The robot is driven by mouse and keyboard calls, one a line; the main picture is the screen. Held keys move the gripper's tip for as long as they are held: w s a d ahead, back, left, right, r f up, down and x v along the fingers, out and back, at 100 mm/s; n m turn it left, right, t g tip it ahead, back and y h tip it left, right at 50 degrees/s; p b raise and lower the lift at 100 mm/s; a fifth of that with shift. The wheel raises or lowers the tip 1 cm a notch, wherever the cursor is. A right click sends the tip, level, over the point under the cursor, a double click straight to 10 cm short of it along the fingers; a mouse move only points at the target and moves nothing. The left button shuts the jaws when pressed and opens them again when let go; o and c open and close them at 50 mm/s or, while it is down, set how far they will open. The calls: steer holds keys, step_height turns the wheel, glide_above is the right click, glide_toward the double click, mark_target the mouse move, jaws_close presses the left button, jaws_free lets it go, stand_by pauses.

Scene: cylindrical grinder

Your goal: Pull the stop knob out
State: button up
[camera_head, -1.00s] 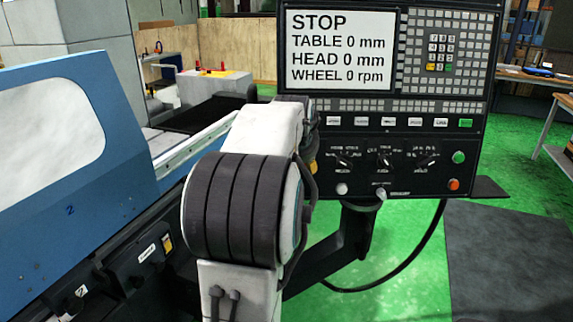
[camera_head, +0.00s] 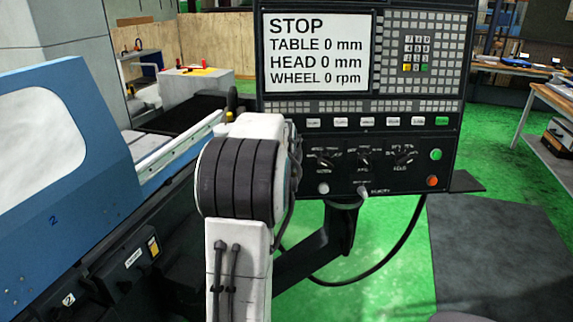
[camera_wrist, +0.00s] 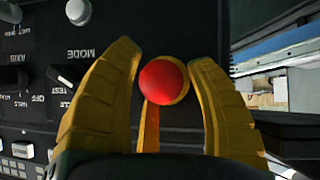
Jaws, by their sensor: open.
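The stop knob (camera_wrist: 163,82) is a round red cap, with a yellow part showing at its edge, in the middle of the wrist view. My gripper (camera_wrist: 164,54) has yellow fingers, standing open on the left and right of the red knob. A narrow yellow strip runs below the knob. A gap shows between the left finger and the knob; I cannot tell if the right finger touches it. In the head view my arm hides the knob and the gripper. The control panel screen (camera_head: 317,50) reads STOP, with table, head and wheel at 0.
Rotary switches (camera_head: 364,158) and green and orange buttons (camera_head: 433,168) sit on the panel's lower part. In the wrist view a white knob (camera_wrist: 78,12) and a MODE label lie beside the left finger. The blue machine cover (camera_head: 45,150) stands at left. Green floor shows below the panel.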

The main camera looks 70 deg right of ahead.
steer(key=shift+c, duration=0.2)
steer(key=shift+f, duration=0.1)
steer(key=c, duration=0.9)
steer(key=shift+s+a+f+b, duration=0.15)
steer(key=shift+a+b, duration=0.1)
steer(key=shift+b, duration=0.25)
steer(key=shift+c, duration=0.2)
steer(key=shift+s+a, duration=0.1)
steer(key=shift+a, duration=0.2)
steer(key=o, duration=1)
steer(key=shift+a+r, duration=0.1)
steer(key=shift+r, duration=0.1)
steer(key=shift+r, duration=0.1)
